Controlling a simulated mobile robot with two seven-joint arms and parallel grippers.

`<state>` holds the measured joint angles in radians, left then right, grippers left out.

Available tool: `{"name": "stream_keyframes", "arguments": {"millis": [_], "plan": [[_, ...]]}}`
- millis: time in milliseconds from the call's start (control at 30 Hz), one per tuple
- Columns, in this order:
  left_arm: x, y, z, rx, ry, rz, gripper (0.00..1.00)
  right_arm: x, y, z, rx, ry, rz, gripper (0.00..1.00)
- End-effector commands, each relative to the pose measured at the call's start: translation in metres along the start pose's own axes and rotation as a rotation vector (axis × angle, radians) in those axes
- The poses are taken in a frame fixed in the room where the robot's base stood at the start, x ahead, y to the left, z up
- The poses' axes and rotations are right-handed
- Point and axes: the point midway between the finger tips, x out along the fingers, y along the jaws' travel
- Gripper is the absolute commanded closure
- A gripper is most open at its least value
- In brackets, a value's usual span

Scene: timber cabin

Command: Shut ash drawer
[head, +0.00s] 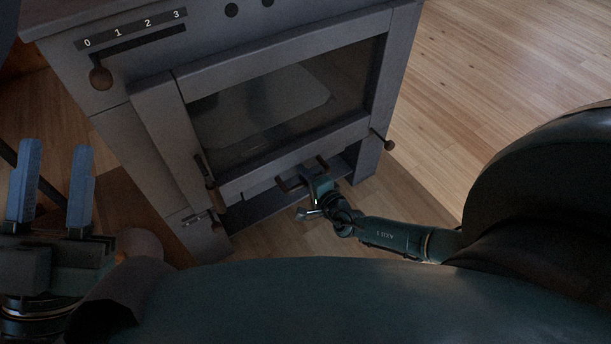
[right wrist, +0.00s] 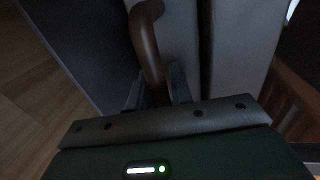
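The dark grey stove (head: 160,140) stands in the middle of the head view. Its ash drawer (head: 262,180) is low on the front, under the glass door, with a brown curved handle (head: 286,186). How far the drawer stands out is hard to tell. My right gripper (head: 316,178) is at this handle. In the right wrist view the brown handle (right wrist: 148,45) runs down between the two fingers, which appear closed against it. My left gripper (head: 53,185) is open and empty at the far left, away from the stove.
The glass door (head: 265,105) is above the drawer. A wooden knob (head: 101,78) sits under the number scale, and another small knob (head: 389,145) is at the right side. Wooden floor (head: 510,60) is clear to the right of the stove.

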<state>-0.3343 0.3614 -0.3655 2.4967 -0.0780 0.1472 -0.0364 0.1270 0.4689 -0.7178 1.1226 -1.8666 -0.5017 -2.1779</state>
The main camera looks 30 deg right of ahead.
Motion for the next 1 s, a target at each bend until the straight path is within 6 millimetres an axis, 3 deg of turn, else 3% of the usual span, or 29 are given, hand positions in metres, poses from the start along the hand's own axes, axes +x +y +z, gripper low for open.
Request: {"name": "stream_keyframes", "arguments": {"millis": [267, 700, 1000], "plan": [[0.004, -0.002, -0.005, 0.000, -0.001, 0.002, 0.68, -0.006, -0.007, 0.001, 0.002, -0.001, -0.010, 0.77], [-0.029, 0.021, 0.033, -0.218, -0.350, -0.036, 0.68, -0.098, -0.004, 0.001, 0.000, -0.002, 0.001, 0.77], [-0.037, 0.025, 0.038, -0.233, -0.406, -0.042, 0.68, -0.130, -0.002, 0.001, 0.001, -0.001, -0.002, 0.77]]}}
